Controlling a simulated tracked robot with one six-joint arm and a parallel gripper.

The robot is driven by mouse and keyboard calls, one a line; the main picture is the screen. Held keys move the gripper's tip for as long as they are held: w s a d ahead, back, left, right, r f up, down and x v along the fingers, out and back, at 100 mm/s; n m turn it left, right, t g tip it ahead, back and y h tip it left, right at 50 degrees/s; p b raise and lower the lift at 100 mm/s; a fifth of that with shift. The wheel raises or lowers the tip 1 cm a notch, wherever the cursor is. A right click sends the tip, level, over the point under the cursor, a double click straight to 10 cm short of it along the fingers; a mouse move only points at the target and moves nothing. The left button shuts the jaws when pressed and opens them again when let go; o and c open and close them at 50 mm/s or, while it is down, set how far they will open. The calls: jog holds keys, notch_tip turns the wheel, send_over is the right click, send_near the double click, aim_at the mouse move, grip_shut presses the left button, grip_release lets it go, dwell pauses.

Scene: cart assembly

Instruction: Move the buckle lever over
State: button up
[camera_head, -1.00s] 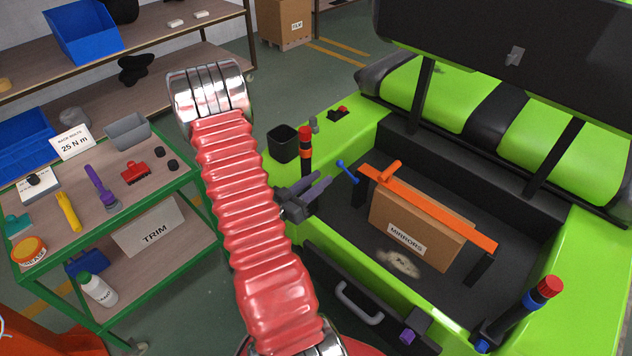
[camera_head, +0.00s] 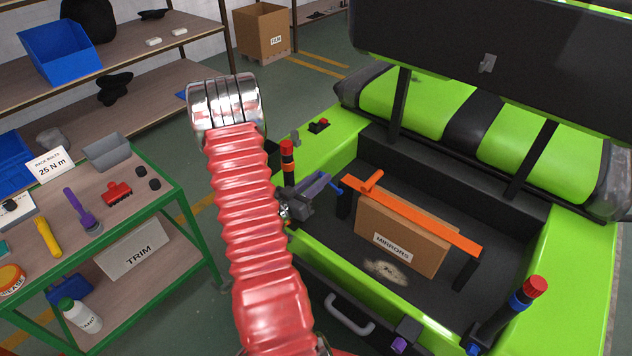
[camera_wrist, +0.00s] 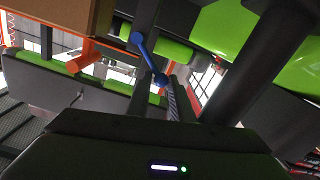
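A small blue lever (camera_head: 336,187) stands at the left end of the orange bar (camera_head: 420,218), which lies across the box in the green cart's black bed. In the wrist view the blue lever (camera_wrist: 149,57) has a round knob and slants across the upper middle. My gripper (camera_head: 322,184) is at the lever, its grey-purple fingers overlapping the lever's left end in the head view. I cannot tell whether they touch it. The finger gap is not clear in either view. A short orange handle (camera_head: 373,181) sticks up from the bar near the lever.
The cardboard MIRRORS box (camera_head: 405,235) sits under the bar. A green tool cart (camera_head: 185,210) is at left.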

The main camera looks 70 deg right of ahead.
jog(key=shift+w+f, duration=0.1)
jog(key=shift+s+a+r, duration=0.35)
jog(key=shift+s+r, duration=0.35)
jog(key=shift+s, duration=0.1)
jog(key=shift+c, duration=0.4)
jog(key=shift+s, duration=0.15)
jog(key=shift+s+a+r, duration=0.35)
jog(key=shift+s+r, duration=0.15)
jog(key=shift+s, duration=0.25)
jog(key=shift+s, duration=0.1)
jog(key=shift+s+a+r, duration=0.1)
jog(key=shift+s+a, duration=0.35)
jog(key=shift+s, duration=0.5)
